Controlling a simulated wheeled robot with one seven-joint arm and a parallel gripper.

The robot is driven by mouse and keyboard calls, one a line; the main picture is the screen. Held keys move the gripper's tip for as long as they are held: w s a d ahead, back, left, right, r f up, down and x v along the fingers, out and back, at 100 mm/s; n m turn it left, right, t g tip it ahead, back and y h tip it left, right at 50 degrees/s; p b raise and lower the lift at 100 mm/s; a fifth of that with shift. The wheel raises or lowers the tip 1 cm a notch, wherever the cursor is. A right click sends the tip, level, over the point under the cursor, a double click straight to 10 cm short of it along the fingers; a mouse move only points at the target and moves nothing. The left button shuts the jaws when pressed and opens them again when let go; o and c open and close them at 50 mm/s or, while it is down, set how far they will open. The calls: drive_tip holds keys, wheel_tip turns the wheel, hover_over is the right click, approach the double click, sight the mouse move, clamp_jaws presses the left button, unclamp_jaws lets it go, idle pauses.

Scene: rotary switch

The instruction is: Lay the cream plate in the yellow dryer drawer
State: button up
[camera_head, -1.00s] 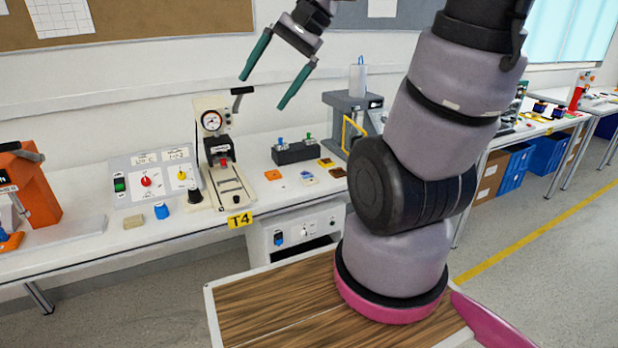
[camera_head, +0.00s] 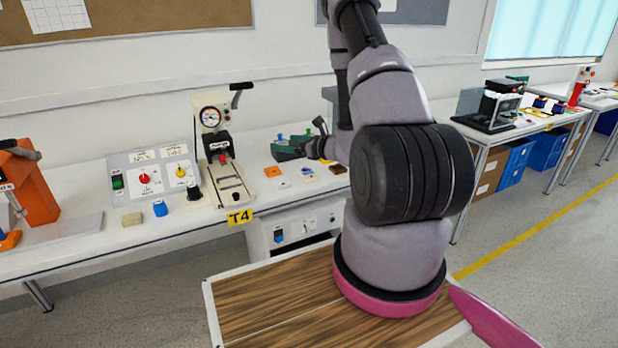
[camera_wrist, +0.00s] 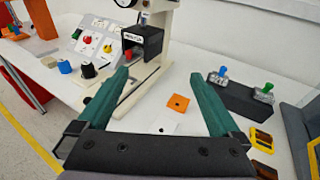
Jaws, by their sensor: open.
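A pale plate, likely the cream one, barely stands out from the white bench; it shows in the wrist view (camera_wrist: 165,126) as a faint patch with a dark hole, low between my fingers. My gripper (camera_wrist: 160,76) is open and empty, its two teal fingers pointing forward over the bench. In the head view my gripper is at the black block behind the small plates, partly hidden by my arm. A yellow frame, perhaps the dryer drawer's, shows at the right edge of the wrist view (camera_wrist: 314,155). My arm hides the dryer in the head view.
An orange plate (camera_wrist: 178,103) lies just beyond. A press (camera_head: 220,160) and a switch panel (camera_head: 150,175) stand to the left.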

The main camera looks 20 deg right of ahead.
sight(310, 175)
drive_tip(key=s+d+f+m+h, duration=0.4)
drive_tip(key=d+f+m+h, duration=0.25)
drive_tip(key=d+f, duration=0.65)
drive_tip(key=shift+n+h, duration=0.35)
drive_tip(key=shift+n, duration=0.1)
drive_tip(key=w+f, duration=0.1)
drive_tip(key=w+a+f, duration=0.1)
drive_tip(key=w, duration=0.1)
drive_tip(key=w+a+f, duration=0.1)
drive_tip(key=shift+w+f, duration=0.2)
drive_tip(key=shift+w, duration=0.05)
drive_tip(key=shift+x, duration=3.05)
drive_tip(key=c, duration=1.5)
